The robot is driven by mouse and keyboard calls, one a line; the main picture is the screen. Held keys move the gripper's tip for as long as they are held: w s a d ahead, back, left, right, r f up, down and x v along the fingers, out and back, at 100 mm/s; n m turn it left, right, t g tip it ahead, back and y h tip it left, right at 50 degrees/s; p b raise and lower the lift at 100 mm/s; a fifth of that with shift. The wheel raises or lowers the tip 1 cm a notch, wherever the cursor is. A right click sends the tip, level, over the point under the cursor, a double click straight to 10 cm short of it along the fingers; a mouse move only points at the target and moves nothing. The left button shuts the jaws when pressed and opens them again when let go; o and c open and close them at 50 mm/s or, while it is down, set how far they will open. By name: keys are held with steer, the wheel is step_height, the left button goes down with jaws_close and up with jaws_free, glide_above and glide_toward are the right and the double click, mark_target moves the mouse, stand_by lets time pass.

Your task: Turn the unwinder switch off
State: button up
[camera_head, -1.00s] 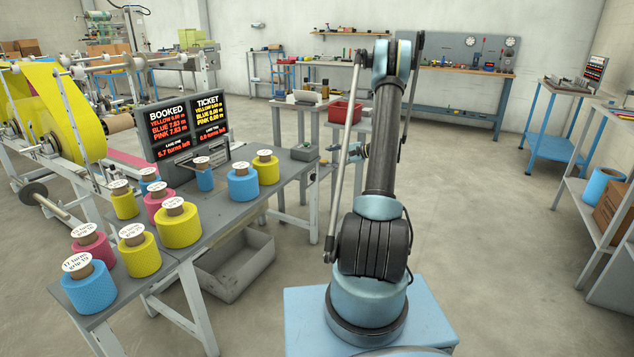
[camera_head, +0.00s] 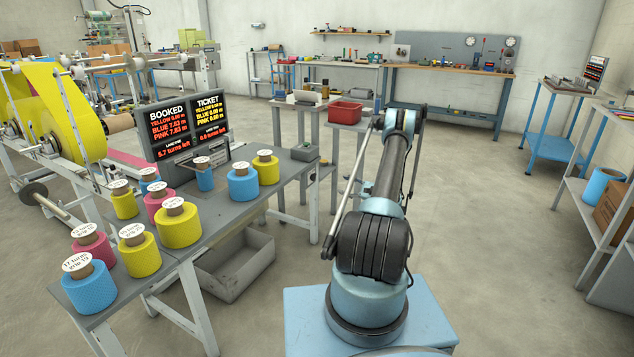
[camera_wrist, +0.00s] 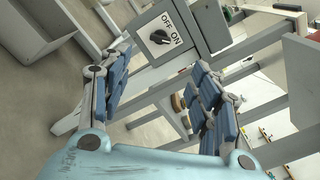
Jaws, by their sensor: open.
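The unwinder switch is a black rotary knob (camera_wrist: 159,37) on a white plate marked OFF and ON, fixed to a grey post or housing in the upper middle of the wrist view. I cannot tell which mark the knob points at. My gripper (camera_wrist: 165,66) is open and empty, its blue-padded fingers spread to either side below the plate. The switch lies ahead of the fingertips, roughly between them, and apart from them. In the head view the knob is not visible, and my gripper is mostly hidden behind my arm.
A grey bench (camera_head: 222,220) holds several labelled yellow, blue and pink rolls, a display (camera_head: 184,125) and a small grey box (camera_head: 304,152) at its far right corner. A grey bin (camera_head: 232,268) lies under it. A red tray (camera_head: 345,112) stands on a table behind.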

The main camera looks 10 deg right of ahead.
mark_target(315, 178)
steer(key=x, duration=1.7)
steer(key=shift+d, duration=0.1)
steer(key=shift+s, duration=0.1)
steer(key=c, duration=1.1)
